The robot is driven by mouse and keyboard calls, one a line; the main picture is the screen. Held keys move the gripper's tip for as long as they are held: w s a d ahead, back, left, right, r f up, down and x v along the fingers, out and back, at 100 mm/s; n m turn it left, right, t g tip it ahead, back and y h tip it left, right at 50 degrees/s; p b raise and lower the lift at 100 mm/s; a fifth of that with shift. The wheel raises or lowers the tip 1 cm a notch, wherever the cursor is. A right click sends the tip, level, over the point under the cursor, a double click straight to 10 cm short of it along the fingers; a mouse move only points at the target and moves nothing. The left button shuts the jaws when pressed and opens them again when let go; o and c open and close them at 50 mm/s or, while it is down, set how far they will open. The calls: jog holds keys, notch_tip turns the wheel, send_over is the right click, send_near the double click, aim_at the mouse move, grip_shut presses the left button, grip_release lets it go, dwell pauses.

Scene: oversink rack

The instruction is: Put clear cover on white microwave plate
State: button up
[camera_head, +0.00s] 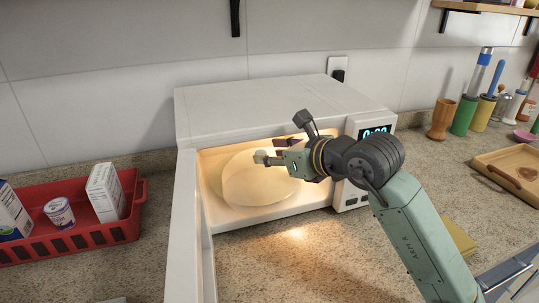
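The white microwave (262,110) stands on the counter with its door (186,235) swung open at the left and its inside lit. A pale, rounded, dome-like shape (250,188) is inside; it looks like the clear cover, with the white plate not clearly distinguishable from it. My gripper (268,152) reaches from the right to the microwave's opening, at the upper part of this shape. A small pale piece at its tip could be a fingertip or the cover's knob. I cannot tell whether the fingers are closed on anything.
A red basket (85,243) with a carton (105,192) and a can (60,213) stands left. At the right are a wooden tray (512,172) and several upright containers, including a green one (464,116). The counter before the microwave (300,265) is clear.

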jog(key=b+v, duration=0.2)
jog(key=v, duration=0.8)
jog(key=shift+s+b, duration=0.3)
jog(key=shift+b, duration=0.1)
jog(key=shift+d, duration=0.15)
